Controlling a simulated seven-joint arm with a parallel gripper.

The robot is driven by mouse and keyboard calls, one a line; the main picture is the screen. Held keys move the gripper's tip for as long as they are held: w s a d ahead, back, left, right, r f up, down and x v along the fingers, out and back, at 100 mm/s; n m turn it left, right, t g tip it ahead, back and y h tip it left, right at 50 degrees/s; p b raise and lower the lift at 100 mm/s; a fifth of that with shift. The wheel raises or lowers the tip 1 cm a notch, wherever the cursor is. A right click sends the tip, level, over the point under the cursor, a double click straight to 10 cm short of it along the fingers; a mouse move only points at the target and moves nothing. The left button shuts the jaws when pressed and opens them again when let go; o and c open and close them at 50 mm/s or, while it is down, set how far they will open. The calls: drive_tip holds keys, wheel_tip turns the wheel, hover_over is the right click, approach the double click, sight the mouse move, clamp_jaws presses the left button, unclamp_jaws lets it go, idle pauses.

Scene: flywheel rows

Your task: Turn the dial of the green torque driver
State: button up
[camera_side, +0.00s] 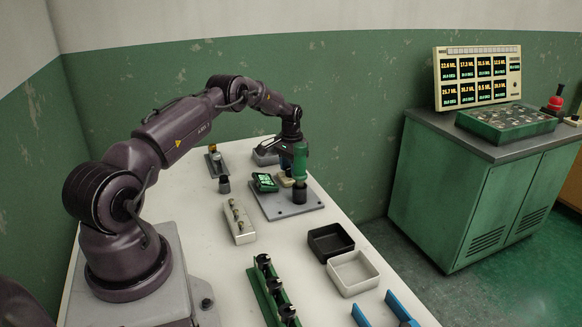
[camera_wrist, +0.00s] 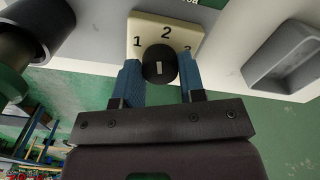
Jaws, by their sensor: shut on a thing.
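The green torque driver (camera_side: 300,162) stands upright with its lower end in a black holder (camera_side: 300,193) on a grey plate (camera_side: 318,203). A cream block (camera_wrist: 188,30) printed with 1, 2 and 3 carries a round black dial (camera_wrist: 160,65). The dial has a white mark on its face. My gripper (camera_wrist: 159,80) has its blue fingers on either side of the dial and is shut on it. In the side view my gripper (camera_side: 286,172) is low behind the driver, and the driver partly hides it. The cream block (camera_side: 285,181) shows just beside it.
A small green device with a lit screen (camera_side: 264,182) is on the plate's left. A grey tray (camera_side: 265,157) lies behind. A black bin (camera_side: 330,240) and a white bin (camera_side: 353,272) stand in front, near a green rack (camera_side: 270,290) and a pale block with pegs (camera_side: 238,220).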

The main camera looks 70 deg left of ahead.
drive_tip(key=shift+m, duration=1.3)
drive_tip(key=shift+r+m, duration=0.1)
drive_tip(key=shift+m, duration=0.2)
drive_tip(key=o, duration=0.9)
wheel_tip(320, 180, up, 13)
drive_tip(key=shift+f, duration=0.1)
